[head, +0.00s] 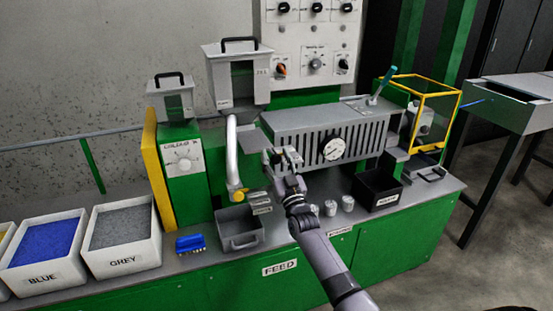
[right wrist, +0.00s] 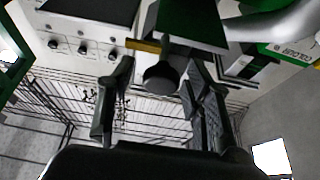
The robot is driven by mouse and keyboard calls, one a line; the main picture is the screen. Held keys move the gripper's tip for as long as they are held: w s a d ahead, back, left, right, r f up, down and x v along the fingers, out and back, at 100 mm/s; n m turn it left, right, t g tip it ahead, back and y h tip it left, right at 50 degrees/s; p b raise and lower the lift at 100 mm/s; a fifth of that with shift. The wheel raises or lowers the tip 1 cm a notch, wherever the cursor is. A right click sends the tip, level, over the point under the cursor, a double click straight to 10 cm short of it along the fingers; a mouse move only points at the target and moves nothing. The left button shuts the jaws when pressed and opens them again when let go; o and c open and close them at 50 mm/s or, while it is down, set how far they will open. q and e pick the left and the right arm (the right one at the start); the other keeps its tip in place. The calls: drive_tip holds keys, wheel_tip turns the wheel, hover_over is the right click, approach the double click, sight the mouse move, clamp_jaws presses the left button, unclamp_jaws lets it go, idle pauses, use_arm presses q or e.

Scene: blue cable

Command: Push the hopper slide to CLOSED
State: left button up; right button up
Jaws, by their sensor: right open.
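The large grey hopper (head: 224,78) with a black-handled lid stands at the back centre in the head view, above the machine. I cannot make out the slide or any CLOSED marking for certain. My right gripper (head: 283,158) is in front of the machine's left end, below and right of the hopper. In the right wrist view its two fingers (right wrist: 160,105) are apart. A dark round knob (right wrist: 160,78) shows between or beyond them, with a yellow strip (right wrist: 143,46) beside it; contact cannot be told. My left gripper is not in view.
The slotted grey barrel housing (head: 300,143) with a dial gauge (head: 333,149) is right of the gripper. A curved pipe (head: 232,155) is left of it. A grey bin (head: 239,240), small metal cups (head: 331,208) and a black bin (head: 377,202) stand on the bench.

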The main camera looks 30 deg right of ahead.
drive_tip(key=shift+c, duration=0.3)
clamp_jaws()
idle(0.5)
